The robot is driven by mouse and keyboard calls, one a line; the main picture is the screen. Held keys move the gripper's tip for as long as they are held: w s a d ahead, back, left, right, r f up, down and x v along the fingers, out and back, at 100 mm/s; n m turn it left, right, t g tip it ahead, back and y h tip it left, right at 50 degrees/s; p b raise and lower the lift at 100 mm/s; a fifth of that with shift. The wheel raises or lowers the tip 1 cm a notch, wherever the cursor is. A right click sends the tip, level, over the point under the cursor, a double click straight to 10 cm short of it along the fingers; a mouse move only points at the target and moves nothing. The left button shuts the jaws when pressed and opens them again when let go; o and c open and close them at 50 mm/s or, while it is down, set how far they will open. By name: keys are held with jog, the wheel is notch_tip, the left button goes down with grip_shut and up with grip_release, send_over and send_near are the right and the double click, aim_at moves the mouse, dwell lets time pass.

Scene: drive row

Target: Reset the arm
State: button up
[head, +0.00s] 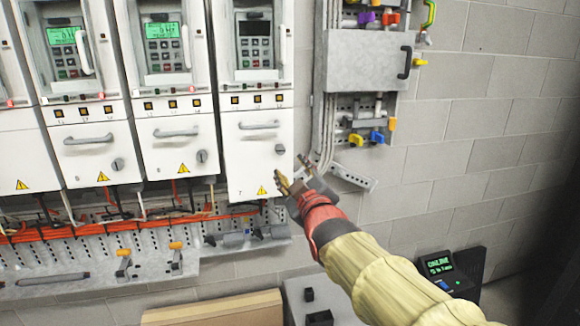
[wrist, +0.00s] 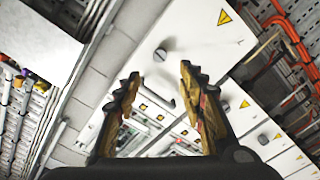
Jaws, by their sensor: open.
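My gripper (head: 292,178) is at the end of my yellow-sleeved arm in the head view, in front of the lower right corner of the rightmost drive cabinet (head: 250,170). In the wrist view my gripper (wrist: 160,82) shows two worn, toothed fingers spread apart, with nothing between them. Beyond the fingers is the white front of a drive cabinet (wrist: 190,45) with a round knob (wrist: 160,54). I cannot tell from these views whether the fingertips touch anything.
A grey wall panel (head: 365,60) with coloured tags is right of the cabinets. Orange cables (head: 130,222) run in a tray below them. A cardboard box (head: 210,310) and a black device with a lit green screen (head: 440,265) are low down. The block wall (head: 480,110) at right is bare.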

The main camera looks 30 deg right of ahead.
jog(key=shift+s, duration=0.15)
dwell(0.4)
jog(key=s+a+f+m+g+y, duration=0.1)
jog(key=s+f+m+g, duration=0.15)
jog(key=f, duration=0.55)
jog(key=s+a+f+m+g, duration=0.1)
jog(key=s+f+m+g, duration=0.1)
jog(key=s+f+g, duration=0.35)
jog(key=s+a+f+g+y, duration=0.2)
jog(key=s+a+f, duration=0.2)
jog(key=s+a, duration=0.3)
jog(key=s+a+f+g+y, duration=0.1)
jog(key=s+a+f+y, duration=0.1)
jog(key=s+a+f, duration=0.2)
jog(key=s+a, duration=0.3)
jog(key=s, duration=0.4)
jog(key=shift+f+g, duration=0.35)
jog(key=shift+g, duration=0.05)
jog(key=shift+m, duration=0.25)
